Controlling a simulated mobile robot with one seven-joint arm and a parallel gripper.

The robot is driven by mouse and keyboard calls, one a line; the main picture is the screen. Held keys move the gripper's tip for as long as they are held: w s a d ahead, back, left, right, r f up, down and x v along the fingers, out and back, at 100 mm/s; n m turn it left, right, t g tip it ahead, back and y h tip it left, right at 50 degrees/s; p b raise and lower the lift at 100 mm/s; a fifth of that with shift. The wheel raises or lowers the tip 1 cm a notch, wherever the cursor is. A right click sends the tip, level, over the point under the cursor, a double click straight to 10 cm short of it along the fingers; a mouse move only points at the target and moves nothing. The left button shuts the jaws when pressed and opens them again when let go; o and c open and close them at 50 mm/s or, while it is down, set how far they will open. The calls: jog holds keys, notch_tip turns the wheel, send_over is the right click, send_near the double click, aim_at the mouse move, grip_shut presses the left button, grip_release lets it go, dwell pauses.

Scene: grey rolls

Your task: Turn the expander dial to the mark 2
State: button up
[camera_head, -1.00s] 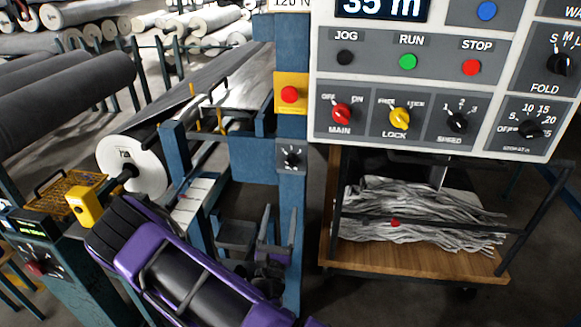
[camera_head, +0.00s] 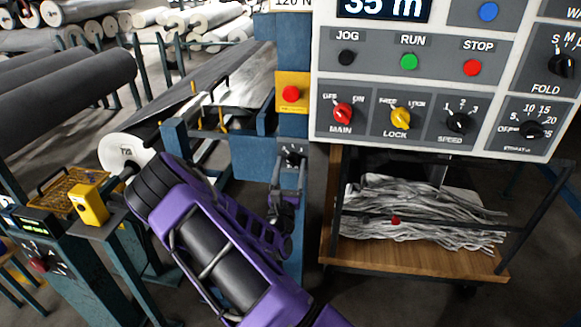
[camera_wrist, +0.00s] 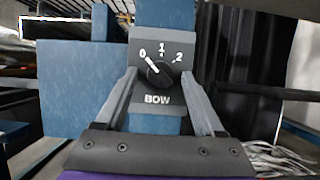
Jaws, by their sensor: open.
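A small black dial (camera_wrist: 160,73) sits on a grey plate labelled BOW on a blue post. Its marks read 0, 1 and 2, and its white pointer line points up-left at the 0. In the head view the same dial (camera_head: 291,154) shows on the post below the red button. My gripper (camera_wrist: 160,76) is open, with one finger on each side of the dial in the wrist view. Whether the fingers touch the knob cannot be told. In the head view my gripper (camera_head: 289,172) is just below the dial, partly covering its plate.
A control panel (camera_head: 440,75) with several knobs and buttons is at the upper right. A red button (camera_head: 291,93) on a yellow plate is above the dial. A wooden cart (camera_head: 420,248) with grey strips stands at right. A yellow box (camera_head: 90,204) and grey rolls (camera_head: 70,95) are at left.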

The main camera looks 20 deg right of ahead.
grip_shut()
jog(key=shift+m, duration=0.4)
jog(key=m+g+h, duration=0.1)
jog(key=m, duration=0.1)
jog(key=m+g, duration=0.1)
jog(key=m, duration=0.1)
jog(key=m+h, duration=0.1)
jog(key=m, duration=0.1)
jog(key=shift+w+a+m+g+h+p, duration=0.15)
jog(key=shift+a+m+g+h+p, duration=0.15)
jog(key=shift+g+p, duration=0.1)
jog(key=m+g, duration=0.1)
jog(key=m, duration=0.2)
jog(key=m+g+h+b, duration=0.1)
jog(key=m, duration=0.2)
jog(key=shift+w+a+r+g, duration=0.1)
jog(key=shift+r+g, duration=0.05)
jog(key=shift+g, duration=0.15)
jog(key=m+g+b, duration=0.2)
jog(key=m, duration=0.3)
jog(key=shift+a+r+m+g+y+b, duration=0.15)
jog(key=shift+m+g+y+b, duration=0.2)
jog(key=shift+m+b, duration=0.6)
jog(key=shift+d+r+m+g+y+b, duration=0.15)
jog(key=shift+m+g+y+b, duration=0.15)
jog(key=shift+m+b, duration=0.65)
jog(key=shift+a, duration=0.1)
